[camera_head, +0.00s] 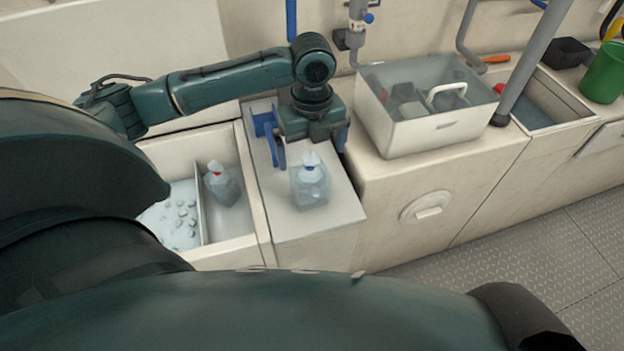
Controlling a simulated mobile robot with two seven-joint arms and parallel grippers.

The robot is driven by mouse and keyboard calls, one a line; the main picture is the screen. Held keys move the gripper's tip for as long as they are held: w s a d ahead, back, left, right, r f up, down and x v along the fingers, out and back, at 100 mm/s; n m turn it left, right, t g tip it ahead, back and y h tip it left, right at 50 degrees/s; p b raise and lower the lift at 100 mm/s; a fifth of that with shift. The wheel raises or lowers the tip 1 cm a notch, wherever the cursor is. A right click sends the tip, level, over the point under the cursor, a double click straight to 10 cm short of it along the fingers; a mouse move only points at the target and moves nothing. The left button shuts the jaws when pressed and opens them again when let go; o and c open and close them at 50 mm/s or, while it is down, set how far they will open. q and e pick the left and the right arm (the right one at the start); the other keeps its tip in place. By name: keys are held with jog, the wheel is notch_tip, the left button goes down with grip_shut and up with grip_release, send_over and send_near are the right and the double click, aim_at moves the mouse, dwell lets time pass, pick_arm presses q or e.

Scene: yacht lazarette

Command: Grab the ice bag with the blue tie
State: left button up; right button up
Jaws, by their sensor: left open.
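A clear ice bag with a blue tie (311,187) stands upright on a white ledge (285,222) in the middle of the head view. Its gathered pale top points up. My left gripper (311,150) points down, with its fingers open on either side of the bag's neck in the picture. I cannot tell whether they are level with the neck or behind it. The gripper holds nothing. A second ice bag, with a red tie (221,184), sits in the open bin to the left. My right gripper is not in view.
The open bin (246,180) has a divider and loose ice in its left part. A blue bracket (264,128) stands left of the gripper. A white caddy (430,134) sits on the counter to the right. A green cup (603,72) and grey pipe (533,62) are farther right.

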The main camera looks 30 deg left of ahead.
pick_arm(q)
notch_tip(320, 180, down, 2)
jog(key=shift+f, duration=0.1)
jog(key=shift+w+a+f, duration=0.1)
jog(key=shift+a+f, duration=0.05)
jog(key=shift+f, duration=1.2)
jog(key=shift+a+f, duration=0.15)
jog(key=shift+f, duration=1.2)
jog(key=shift+r, duration=0.1)
jog(key=c, duration=1.3)
